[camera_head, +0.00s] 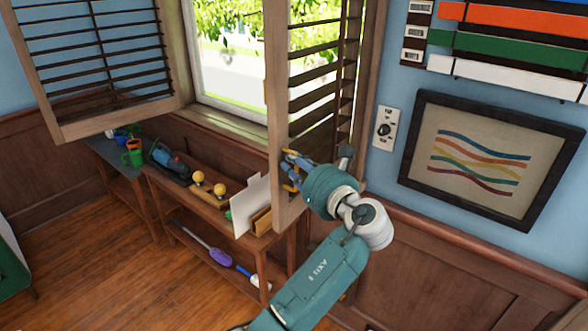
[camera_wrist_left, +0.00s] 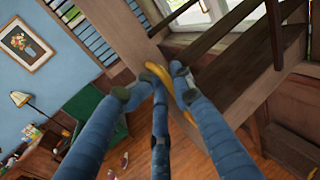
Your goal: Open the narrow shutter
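The narrow shutter (camera_head: 279,120) is the slatted wooden panel right of the window in the head view. It stands swung out into the room, with its free edge toward me. My left gripper (camera_head: 291,170) is at the lower part of this edge, its yellow-tipped fingers against the upright frame piece. In the left wrist view, my left gripper (camera_wrist_left: 168,82) has its blue fingers converging at the wooden frame (camera_wrist_left: 135,35). How firmly they close on it cannot be told. My right gripper is not in view.
A wider shutter (camera_head: 160,115) stands open left of the window (camera_head: 225,50). Below are low wooden shelves (camera_head: 150,178) with pots, tools and boards. A framed picture (camera_head: 480,160) and a wall dial (camera_head: 386,128) are on the right wall. The wooden floor (camera_head: 130,265) at lower left is clear.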

